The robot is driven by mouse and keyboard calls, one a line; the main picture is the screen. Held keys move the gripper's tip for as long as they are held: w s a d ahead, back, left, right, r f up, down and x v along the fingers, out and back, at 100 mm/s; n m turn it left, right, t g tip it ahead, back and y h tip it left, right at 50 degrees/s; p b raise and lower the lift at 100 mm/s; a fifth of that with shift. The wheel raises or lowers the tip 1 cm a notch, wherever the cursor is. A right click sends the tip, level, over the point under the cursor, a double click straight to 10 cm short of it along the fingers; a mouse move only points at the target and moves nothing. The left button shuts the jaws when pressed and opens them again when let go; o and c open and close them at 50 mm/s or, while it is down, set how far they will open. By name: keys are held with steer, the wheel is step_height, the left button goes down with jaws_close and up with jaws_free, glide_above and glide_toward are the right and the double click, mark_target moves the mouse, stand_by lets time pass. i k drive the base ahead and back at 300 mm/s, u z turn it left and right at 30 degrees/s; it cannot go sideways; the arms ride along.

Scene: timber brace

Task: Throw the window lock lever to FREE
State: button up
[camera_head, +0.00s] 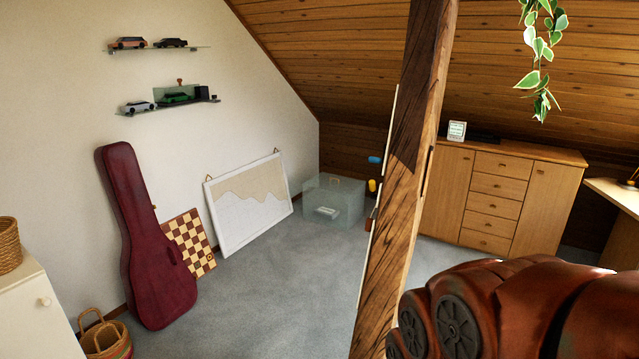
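I cannot make out a window, a lock lever or a FREE marking. A dark-streaked timber brace (400,190) stands slightly tilted right of the middle, from the floor past the top edge, and hides part of the room behind it. Thin pale strips run along its left edge. A small blue piece (374,160) and a yellow piece (372,185) show just left of the brace; I cannot tell what they belong to. A rust-red part of my arm fills the lower right corner. My gripper is not in view.
A wooden cabinet (490,198) stands behind the brace, with a desk (615,194) at right. A hanging plant (540,50) is at top right. A clear box (333,203), framed board (248,205), chessboard (190,243) and red instrument case (148,240) line the left wall. Grey carpet (280,290) is clear.

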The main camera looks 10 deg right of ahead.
mark_target(373, 182)
steer(key=u, duration=0.8)
steer(key=i, duration=2.7)
steer(key=z, duration=0.65)
steer(key=i, duration=0.25)
steer(key=z, duration=0.5)
